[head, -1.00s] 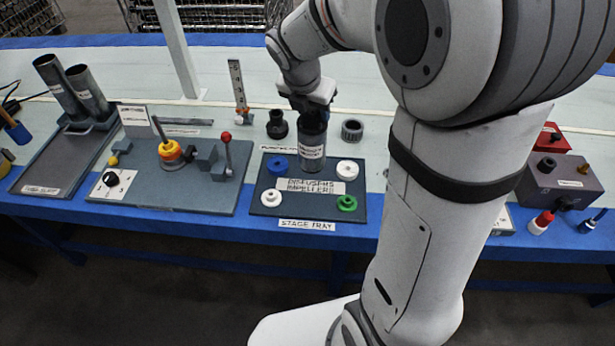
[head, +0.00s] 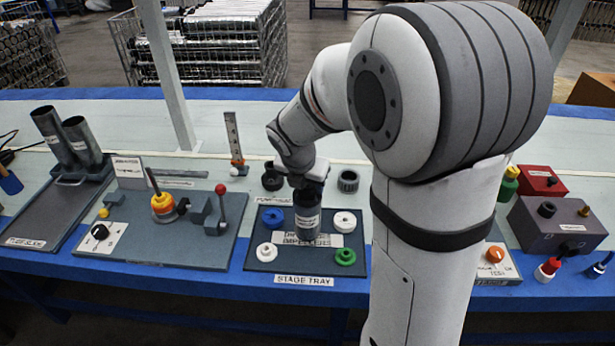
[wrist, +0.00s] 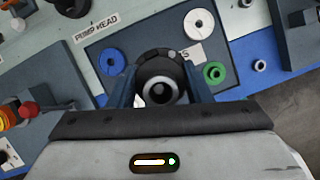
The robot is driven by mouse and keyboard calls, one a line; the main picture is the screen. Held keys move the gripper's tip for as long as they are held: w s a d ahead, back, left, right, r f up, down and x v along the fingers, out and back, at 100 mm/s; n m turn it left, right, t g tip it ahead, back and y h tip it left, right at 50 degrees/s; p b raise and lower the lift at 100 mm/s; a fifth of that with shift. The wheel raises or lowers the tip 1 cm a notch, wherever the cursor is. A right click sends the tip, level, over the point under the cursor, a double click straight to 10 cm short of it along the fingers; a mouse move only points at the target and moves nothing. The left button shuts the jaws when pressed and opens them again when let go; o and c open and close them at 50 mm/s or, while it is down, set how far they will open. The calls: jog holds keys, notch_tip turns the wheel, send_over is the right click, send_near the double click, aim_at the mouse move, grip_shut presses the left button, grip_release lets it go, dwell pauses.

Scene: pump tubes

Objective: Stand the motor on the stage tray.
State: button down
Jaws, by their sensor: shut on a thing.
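The motor (head: 307,217) is a dark grey upright cylinder with a white label. In the wrist view the motor's round end (wrist: 160,88) shows between my two fingers (wrist: 160,98). The motor looks upright. I cannot tell whether its base touches the tray.
On the tray around the motor are a blue ring (head: 273,217), two white rings (head: 344,222) and a green ring (head: 345,256). Dark round parts (head: 348,181) stand behind the tray. A fixture board (head: 200,248) lies to the left, and a grey box (head: 555,225) stands at the right.

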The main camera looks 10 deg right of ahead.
notch_tip(320, 180, down, 2)
jog(key=shift+f+b, duration=0.15)
jog(key=shift+b, duration=0.2)
jog(key=c, duration=1.1)
grip_release()
jog(key=shift+s+f, duration=0.1)
jog(key=shift+f, duration=0.1)
jog(key=o, duration=0.8)
jog(key=shift+r, duration=0.1)
